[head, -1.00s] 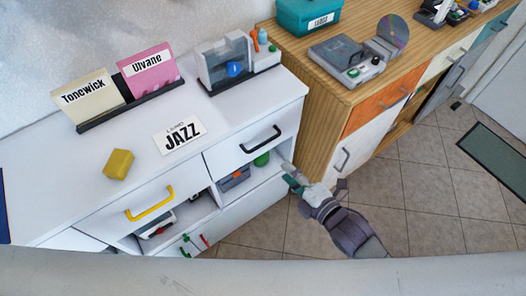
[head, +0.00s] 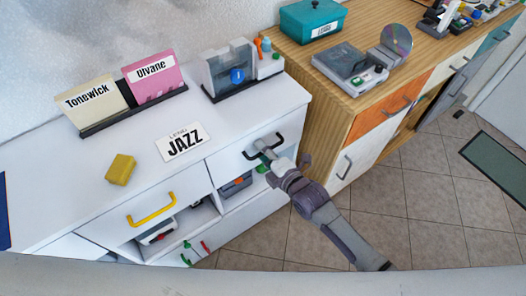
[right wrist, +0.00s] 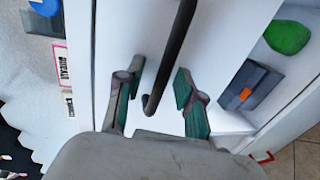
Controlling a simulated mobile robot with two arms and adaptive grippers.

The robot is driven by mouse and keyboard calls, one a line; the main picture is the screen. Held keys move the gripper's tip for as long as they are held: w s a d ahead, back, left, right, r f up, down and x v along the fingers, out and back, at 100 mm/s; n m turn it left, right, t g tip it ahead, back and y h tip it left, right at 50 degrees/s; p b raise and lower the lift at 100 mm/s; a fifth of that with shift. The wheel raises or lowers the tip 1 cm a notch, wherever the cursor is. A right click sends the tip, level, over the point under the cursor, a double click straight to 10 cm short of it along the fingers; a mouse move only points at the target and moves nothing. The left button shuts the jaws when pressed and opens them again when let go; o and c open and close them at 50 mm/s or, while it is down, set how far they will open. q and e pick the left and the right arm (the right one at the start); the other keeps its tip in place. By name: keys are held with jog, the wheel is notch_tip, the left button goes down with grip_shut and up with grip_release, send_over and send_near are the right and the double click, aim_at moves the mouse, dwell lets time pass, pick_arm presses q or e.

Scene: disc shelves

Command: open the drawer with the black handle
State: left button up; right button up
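The drawer with the black handle (head: 278,137) is the upper right drawer (head: 226,164) of the white cabinet, and its front looks flush. The right gripper (head: 262,153) is in front of this drawer at the handle, hiding part of it in the head view. In the right wrist view, the right gripper (right wrist: 158,88) is open, with one finger on each side of the black handle (right wrist: 173,52). The handle's end lies between the fingers; I cannot tell whether they touch it. The left gripper is not in view.
A drawer with a yellow handle (head: 151,208) is on the left. An open shelf below holds a grey device (head: 236,186) and a green object (right wrist: 287,37). A wooden cabinet (head: 320,110) stands to the right. The tiled floor (head: 400,215) in front is clear.

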grip_shut()
jog(key=shift+s+d, duration=0.1)
jog(key=shift+s, duration=0.05)
dwell(0.4)
jog(key=f+p+v, duration=0.2)
jog(key=p+v, duration=0.2)
jog(key=v, duration=0.9)
jog(key=s+f+p+v, duration=0.1)
jog(key=f+p+v, duration=0.2)
jog(key=v, duration=1)
jog(key=shift+s+d+f+p, duration=0.3)
jog(key=shift+d+p, duration=0.2)
jog(key=shift+p, duration=0.15)
